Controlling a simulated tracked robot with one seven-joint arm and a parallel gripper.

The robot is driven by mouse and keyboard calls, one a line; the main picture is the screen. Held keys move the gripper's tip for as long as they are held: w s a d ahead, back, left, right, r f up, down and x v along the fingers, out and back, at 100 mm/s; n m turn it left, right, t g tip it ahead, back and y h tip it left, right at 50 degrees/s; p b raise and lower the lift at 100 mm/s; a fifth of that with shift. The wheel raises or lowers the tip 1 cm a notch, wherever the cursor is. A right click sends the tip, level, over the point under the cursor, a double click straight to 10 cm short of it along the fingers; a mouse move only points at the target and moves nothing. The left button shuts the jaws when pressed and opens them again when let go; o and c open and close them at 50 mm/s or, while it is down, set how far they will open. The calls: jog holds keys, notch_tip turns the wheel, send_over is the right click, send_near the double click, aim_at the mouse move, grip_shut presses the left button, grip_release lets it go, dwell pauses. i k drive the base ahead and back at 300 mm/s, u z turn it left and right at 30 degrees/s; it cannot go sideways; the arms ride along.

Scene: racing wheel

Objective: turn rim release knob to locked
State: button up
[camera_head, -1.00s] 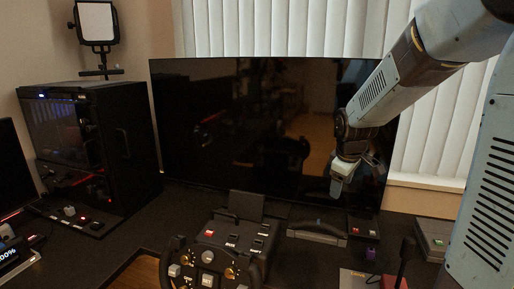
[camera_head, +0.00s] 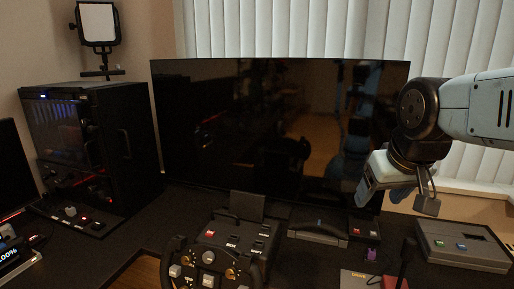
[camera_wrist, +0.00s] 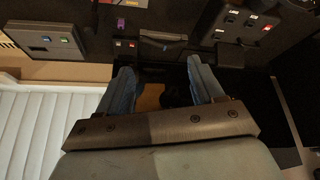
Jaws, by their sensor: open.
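The racing wheel (camera_head: 208,270) stands at the bottom middle of the head view, partly cut off by the lower edge. It carries several small knobs and buttons. The black wheel base (camera_head: 240,235) with red and white switches sits behind it. I cannot tell which control is the rim release knob. My gripper (camera_wrist: 162,85) is open and empty, its two fingers wide apart in the wrist view. In the head view it is at the right, above the desk and well away from the wheel. The base's switches (camera_wrist: 248,20) show at the wrist view's upper right.
A large black monitor (camera_head: 260,130) stands behind the wheel. A grey button box (camera_head: 462,245) lies at the right, and a black case with a handle (camera_head: 318,228) lies behind the wheel. A small purple item (camera_head: 372,256) is nearby. A PC tower (camera_head: 95,150) stands left.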

aim_at(208, 257)
jog(key=u, duration=1.25)
